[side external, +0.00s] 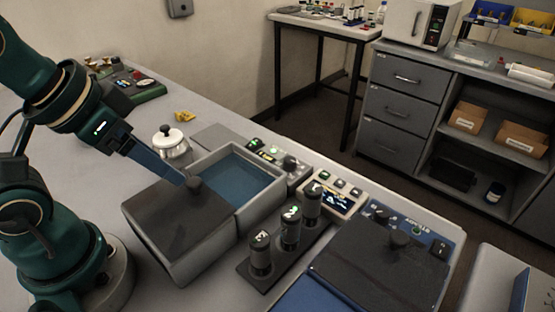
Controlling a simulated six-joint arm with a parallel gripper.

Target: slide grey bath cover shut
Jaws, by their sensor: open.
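The grey bath (243,222) stands on the bench in the side view. Its dark grey cover (177,223) lies over the near-left part, and blue liquid (232,179) shows in the uncovered far-right part. A dark knob (194,185) stands up near the cover's far edge. My gripper (186,178) reaches down from the upper left with its fingers at the knob. It is open; I cannot tell whether the fingers touch the knob or stand around it.
A rack with several numbered dark cylinders (289,228) stands right of the bath. A second, blue bath with a dark knobbed cover (375,268) is at the front right.

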